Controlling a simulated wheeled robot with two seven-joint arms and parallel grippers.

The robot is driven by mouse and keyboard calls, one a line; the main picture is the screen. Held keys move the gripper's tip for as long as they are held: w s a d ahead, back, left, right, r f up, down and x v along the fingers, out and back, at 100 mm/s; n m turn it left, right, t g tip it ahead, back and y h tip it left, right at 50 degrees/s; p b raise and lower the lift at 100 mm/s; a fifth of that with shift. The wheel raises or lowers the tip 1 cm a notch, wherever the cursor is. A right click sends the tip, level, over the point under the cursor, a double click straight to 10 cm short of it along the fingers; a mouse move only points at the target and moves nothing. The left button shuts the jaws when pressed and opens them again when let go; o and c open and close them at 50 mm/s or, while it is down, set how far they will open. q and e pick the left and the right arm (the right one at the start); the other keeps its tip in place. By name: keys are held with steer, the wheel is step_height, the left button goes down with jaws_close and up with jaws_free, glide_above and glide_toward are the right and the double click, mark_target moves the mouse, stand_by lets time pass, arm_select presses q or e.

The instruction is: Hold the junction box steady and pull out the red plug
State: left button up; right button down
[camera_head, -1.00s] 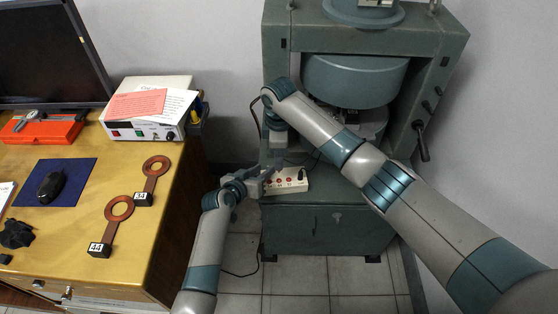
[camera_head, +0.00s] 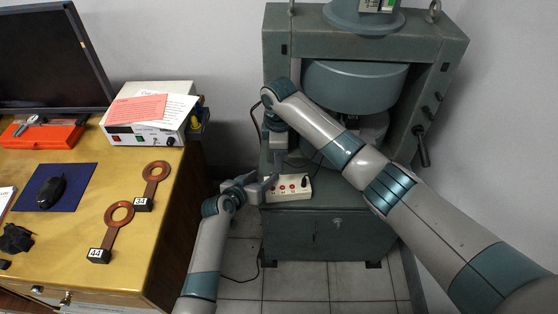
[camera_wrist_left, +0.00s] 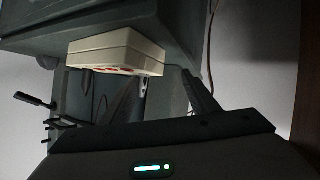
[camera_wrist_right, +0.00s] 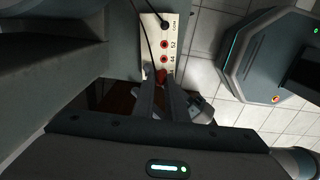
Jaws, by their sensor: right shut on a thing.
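The junction box (camera_head: 293,190) is a cream strip with red sockets on a ledge of the grey machine. It also shows in the left wrist view (camera_wrist_left: 112,50) and the right wrist view (camera_wrist_right: 155,45). My right gripper (camera_wrist_right: 161,80) reaches down at the box's left end and is shut on the red plug (camera_wrist_right: 162,75), which is mostly hidden between the fingertips. I cannot tell whether the plug is still seated. My left gripper (camera_head: 268,187) is at the box's left end with its fingers apart. I cannot tell whether they touch the box.
A black plug (camera_head: 304,182) stands at the box's right end, with dark cables nearby. The grey machine (camera_head: 330,235) rises behind and around the ledge. A wooden desk (camera_head: 165,220) with an instrument and copper rings is at left. Tiled floor (camera_head: 300,280) lies in front.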

arm_select(q)
steer(key=shift+s+f, duration=0.1)
steer(key=shift+s, duration=0.1)
steer(key=shift+s+a+r, duration=0.25)
steer(key=shift+s+r, duration=0.05)
steer(key=shift+s, duration=0.1)
steer(key=v, duration=1)
steer(key=shift+s+a+r, duration=0.15)
steer(key=shift+s+r, duration=0.05)
steer(key=shift+r, duration=0.05)
steer(key=shift+a+f, duration=0.1)
